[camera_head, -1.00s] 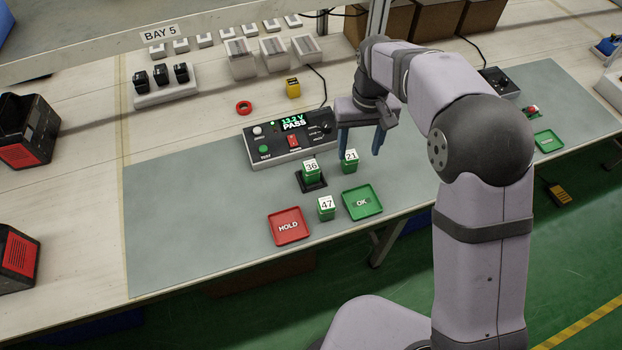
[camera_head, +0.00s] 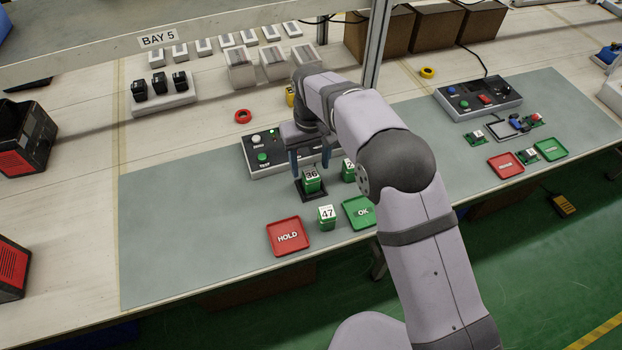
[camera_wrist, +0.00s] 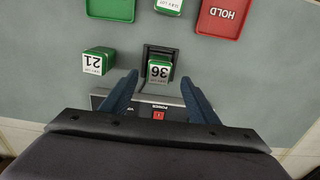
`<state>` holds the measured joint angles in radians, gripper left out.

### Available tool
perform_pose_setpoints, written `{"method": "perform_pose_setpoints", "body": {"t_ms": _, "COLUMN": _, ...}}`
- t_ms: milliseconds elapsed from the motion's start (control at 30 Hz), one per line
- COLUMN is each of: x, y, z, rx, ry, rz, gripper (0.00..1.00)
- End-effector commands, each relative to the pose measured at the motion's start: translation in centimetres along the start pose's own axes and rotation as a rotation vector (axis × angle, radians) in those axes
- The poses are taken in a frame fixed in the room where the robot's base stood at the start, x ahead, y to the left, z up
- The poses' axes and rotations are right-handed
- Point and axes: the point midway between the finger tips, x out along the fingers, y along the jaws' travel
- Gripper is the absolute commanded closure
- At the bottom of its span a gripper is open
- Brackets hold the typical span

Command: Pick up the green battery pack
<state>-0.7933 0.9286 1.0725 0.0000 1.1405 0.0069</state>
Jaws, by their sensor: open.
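Three green battery packs with white number labels stand on the grey mat. Pack 36 (camera_head: 312,186) sits in a black cradle (camera_head: 312,195). Pack 47 (camera_head: 326,222) stands in front of it, between the trays. Pack 21 (camera_head: 348,175) is partly hidden behind my arm. My gripper (camera_head: 309,166) is open and empty, pointing down above or just behind pack 36. In the wrist view, pack 36 (camera_wrist: 160,71) shows between the fingertips of my gripper (camera_wrist: 160,78), with no visible contact. Pack 21 (camera_wrist: 98,61) lies outside the left finger.
A red HOLD tray (camera_head: 288,237) and a green OK tray (camera_head: 356,211) lie at the front. The tester (camera_head: 262,155) stands behind the packs, partly covered by my gripper. A second station (camera_head: 478,97) is at the right. The mat's left side is clear.

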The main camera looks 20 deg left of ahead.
Motion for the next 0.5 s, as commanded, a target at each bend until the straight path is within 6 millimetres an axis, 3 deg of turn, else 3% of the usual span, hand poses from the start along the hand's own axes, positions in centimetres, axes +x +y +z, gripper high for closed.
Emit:
{"method": "perform_pose_setpoints", "body": {"t_ms": 167, "x": 1.0, "y": 0.1, "z": 0.1, "rx": 0.001, "ry": -0.005, "rz": 0.000, "gripper": 0.45}}
{"method": "perform_pose_setpoints", "body": {"t_ms": 500, "x": 4.8, "y": 0.2, "z": 0.2, "rx": 0.001, "ry": -0.002, "rz": 0.000, "gripper": 0.45}}
